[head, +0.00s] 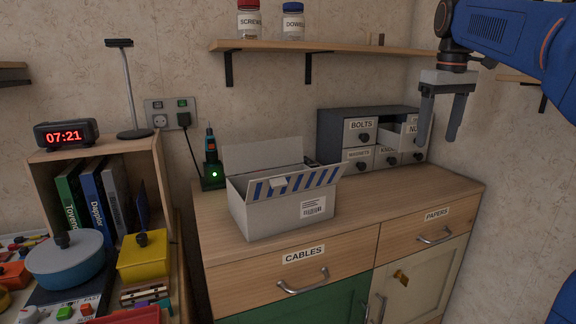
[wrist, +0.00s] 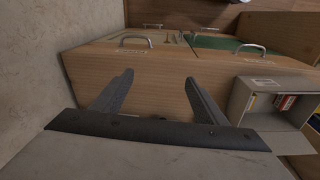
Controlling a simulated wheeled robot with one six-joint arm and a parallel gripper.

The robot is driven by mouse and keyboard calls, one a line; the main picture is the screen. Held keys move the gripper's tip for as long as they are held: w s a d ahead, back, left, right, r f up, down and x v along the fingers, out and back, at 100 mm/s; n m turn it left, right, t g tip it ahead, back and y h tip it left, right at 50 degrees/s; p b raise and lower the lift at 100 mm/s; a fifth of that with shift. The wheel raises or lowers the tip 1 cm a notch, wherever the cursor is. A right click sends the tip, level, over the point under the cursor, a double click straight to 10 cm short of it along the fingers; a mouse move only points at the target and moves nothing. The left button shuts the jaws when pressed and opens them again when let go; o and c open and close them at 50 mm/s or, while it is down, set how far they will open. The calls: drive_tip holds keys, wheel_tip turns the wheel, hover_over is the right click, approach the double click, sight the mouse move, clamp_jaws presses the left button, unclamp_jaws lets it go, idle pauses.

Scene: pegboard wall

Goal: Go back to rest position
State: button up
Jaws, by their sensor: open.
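My gripper (head: 440,116) is at the upper right in the head view, pointing down with its two grey fingers apart and nothing between them. It hangs in the air in front of the small drawer unit (head: 335,129) and above the right part of the wooden cabinet (head: 408,186). In the wrist view my gripper (wrist: 158,90) shows its open fingers over the cabinet top (wrist: 155,68), with no object between them. The blue arm comes in from the upper right.
An open white box (head: 270,216) stands on the cabinet, left of my gripper. One upper-right small drawer (head: 396,134) is pulled out close behind my gripper. A wall shelf (head: 330,47) holds two jars. The cabinet's right top is clear.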

drive_tip(key=s+a+f+m+t, duration=0.1)
drive_tip(key=s+a+f, duration=0.1)
drive_tip(key=s+f, duration=0.7)
drive_tip(key=s+a+f+m+t, duration=0.1)
drive_tip(key=s+a+f, duration=0.2)
drive_tip(key=s+f, duration=0.7)
drive_tip(key=s+a+f+m+t, duration=0.1)
drive_tip(key=s+a+f, duration=0.1)
drive_tip(key=s+f, duration=0.8)
wheel_tip(320, 180, down, 3)
drive_tip(key=shift+a+t, duration=0.25)
drive_tip(key=shift+t, duration=0.05)
